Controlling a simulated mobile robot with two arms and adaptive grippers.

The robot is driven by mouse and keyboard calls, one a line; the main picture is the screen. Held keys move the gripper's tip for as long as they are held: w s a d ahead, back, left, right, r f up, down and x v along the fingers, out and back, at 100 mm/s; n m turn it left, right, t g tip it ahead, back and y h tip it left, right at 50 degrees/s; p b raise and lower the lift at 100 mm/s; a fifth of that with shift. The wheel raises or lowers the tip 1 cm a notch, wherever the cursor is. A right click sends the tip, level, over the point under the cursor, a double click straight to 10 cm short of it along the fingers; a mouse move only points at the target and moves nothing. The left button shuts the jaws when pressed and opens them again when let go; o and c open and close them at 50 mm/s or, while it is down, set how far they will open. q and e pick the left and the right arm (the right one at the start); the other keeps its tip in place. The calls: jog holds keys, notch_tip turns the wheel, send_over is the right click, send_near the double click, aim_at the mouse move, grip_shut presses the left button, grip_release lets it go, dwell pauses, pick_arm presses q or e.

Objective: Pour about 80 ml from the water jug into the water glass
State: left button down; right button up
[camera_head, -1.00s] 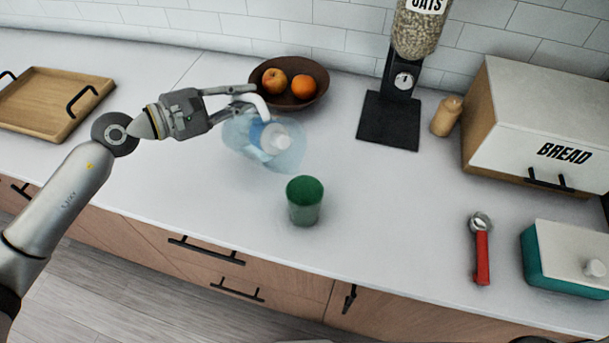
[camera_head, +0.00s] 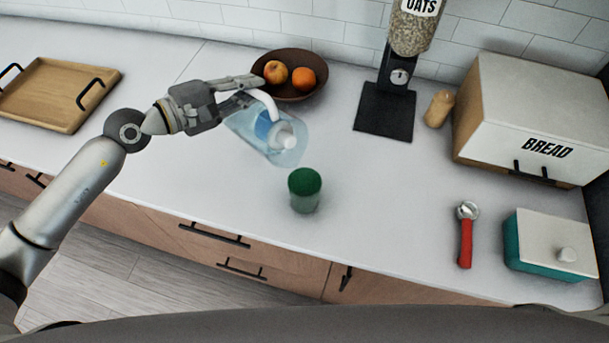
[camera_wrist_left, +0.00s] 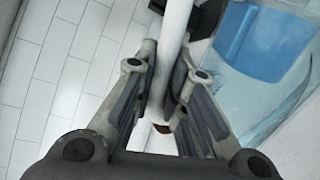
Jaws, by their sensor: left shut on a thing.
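The water jug (camera_head: 266,135) is clear with blue water and a white handle. My left gripper (camera_head: 256,90) is shut on its white handle, which also runs between the fingers in the left wrist view (camera_wrist_left: 170,50). The jug is tilted, its white-topped end pointing down and right toward the glass. The water glass (camera_head: 304,198), with a green top, stands upright on the counter below and right of the jug, apart from it. I cannot see any stream of water. My right gripper is not in view.
A fruit bowl (camera_head: 312,88) stands just behind the jug. An oats dispenser (camera_head: 385,112), a bread box (camera_head: 515,115), a red-handled tool (camera_head: 465,245) and a teal box (camera_head: 512,245) are to the right. A wooden tray (camera_head: 45,108) lies at the left. The counter around the glass is clear.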

aim_at(255, 89)
pick_arm(q)
jog(key=shift+s+d+r+m+t+p, duration=0.3)
jog(key=shift+s+d+r+m+p, duration=0.5)
jog(key=shift+p, duration=1.05)
jog(key=shift+s+r, duration=0.15)
jog(key=shift+s, duration=0.1)
jog(key=shift+w+a, duration=0.1)
jog(key=shift+w, duration=0.1)
jog(key=shift+s+d+r+p, duration=0.2)
jog(key=shift+p, duration=0.2)
dwell(0.7)
